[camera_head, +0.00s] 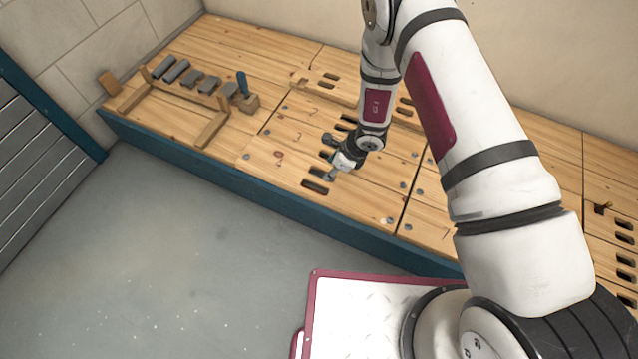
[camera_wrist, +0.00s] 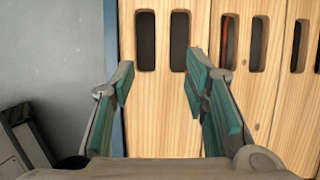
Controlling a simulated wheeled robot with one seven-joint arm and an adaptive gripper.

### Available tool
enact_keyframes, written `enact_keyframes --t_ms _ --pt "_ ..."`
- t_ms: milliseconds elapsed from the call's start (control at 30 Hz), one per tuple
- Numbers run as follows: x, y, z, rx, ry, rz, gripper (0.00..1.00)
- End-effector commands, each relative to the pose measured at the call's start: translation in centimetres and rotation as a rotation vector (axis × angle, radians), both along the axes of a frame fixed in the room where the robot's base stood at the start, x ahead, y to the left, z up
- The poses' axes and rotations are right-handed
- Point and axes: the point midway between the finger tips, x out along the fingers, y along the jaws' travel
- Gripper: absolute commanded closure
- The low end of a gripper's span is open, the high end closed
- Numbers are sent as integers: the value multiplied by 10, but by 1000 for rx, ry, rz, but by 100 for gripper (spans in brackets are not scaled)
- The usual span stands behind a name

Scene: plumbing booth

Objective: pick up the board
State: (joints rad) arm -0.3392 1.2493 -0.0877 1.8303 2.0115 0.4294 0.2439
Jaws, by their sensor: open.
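A pale wooden board (camera_wrist: 160,120) with two dark oblong slots lies flush in the bench top in the wrist view. It is the plank along the bench's front edge, and in the head view (camera_head: 352,207) its slots show just below my gripper. My gripper (camera_wrist: 160,84) is open and empty, with its green-padded fingers spread over the board. The left fingertip is near the board's front edge and the right one near its far seam. In the head view my gripper (camera_head: 335,172) hangs low over the slots. I cannot tell whether the fingers touch the wood.
The bench has a blue front edge (camera_head: 225,175) and more slotted planks to the right (camera_head: 612,222). Grey blocks (camera_head: 190,77), a wooden frame (camera_head: 212,130) and a blue-handled tool (camera_head: 242,85) sit at the left end. Small screws dot the top. The grey floor (camera_head: 170,250) in front is clear.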

Motion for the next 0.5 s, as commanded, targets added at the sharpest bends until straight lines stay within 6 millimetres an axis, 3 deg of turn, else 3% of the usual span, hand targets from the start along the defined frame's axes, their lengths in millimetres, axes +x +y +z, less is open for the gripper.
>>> enact_keyframes --t_ms 233,500 --pt "5 18 -47 1 1 2 58" --pt "9 25 -65 1 0 2 58"
